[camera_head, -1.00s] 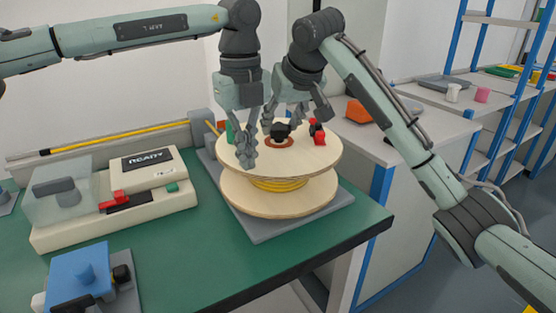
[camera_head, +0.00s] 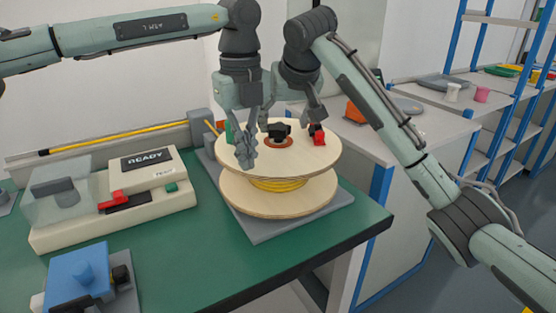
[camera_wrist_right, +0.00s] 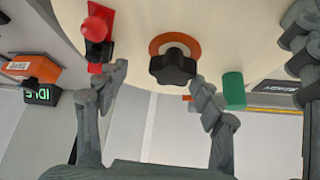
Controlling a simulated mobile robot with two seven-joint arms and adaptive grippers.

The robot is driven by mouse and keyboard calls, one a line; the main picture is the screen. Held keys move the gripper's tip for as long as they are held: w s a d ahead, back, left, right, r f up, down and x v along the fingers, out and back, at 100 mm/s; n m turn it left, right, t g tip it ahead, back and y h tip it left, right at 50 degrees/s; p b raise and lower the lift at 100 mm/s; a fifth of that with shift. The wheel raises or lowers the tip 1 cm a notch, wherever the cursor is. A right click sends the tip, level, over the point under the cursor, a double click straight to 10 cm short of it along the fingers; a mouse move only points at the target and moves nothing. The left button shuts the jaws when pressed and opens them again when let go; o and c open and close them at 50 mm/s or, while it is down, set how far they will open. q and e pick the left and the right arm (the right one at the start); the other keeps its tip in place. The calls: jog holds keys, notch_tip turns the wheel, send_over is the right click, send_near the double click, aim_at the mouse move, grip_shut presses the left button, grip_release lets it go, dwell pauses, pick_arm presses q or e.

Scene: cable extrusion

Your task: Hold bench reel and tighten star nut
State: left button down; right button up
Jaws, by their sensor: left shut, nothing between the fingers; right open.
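The bench reel (camera_head: 240,195) has two pale wooden discs with yellow cable (camera_head: 278,184) wound between them. It stands on a grey base plate (camera_head: 262,231). The black star nut (camera_head: 279,129) sits at the middle of the upper disc on an orange-brown ring; it also shows in the right wrist view (camera_wrist_right: 173,66). My left gripper (camera_head: 245,160) is shut and empty, pointing down at the near left rim of the upper disc. I cannot tell whether it touches the disc. My right gripper (camera_head: 290,124) is open over the reel, its fingers apart to either side of the nut.
A red knob (camera_wrist_right: 97,27) and a green block (camera_wrist_right: 234,90) stand near the nut. A cream machine (camera_head: 115,215) with a READY display and a blue device (camera_head: 75,270) are left on the green bench. The bench's front edge drops off at right.

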pick_arm(q)
jog(key=shift+f, duration=0.4)
pick_arm(e)
jog(key=n+g+y, duration=0.1)
jog(key=n, duration=0.2)
jog(key=n+g+y, duration=0.1)
jog(key=n+y, duration=0.1)
jog(key=n, duration=0.1)
jog(key=n+g+y, duration=0.1)
jog(key=n, duration=0.1)
jog(key=n+g+y, duration=0.1)
jog(key=n, duration=0.2)
jog(key=n+g, duration=0.2)
jog(key=n, duration=0.1)
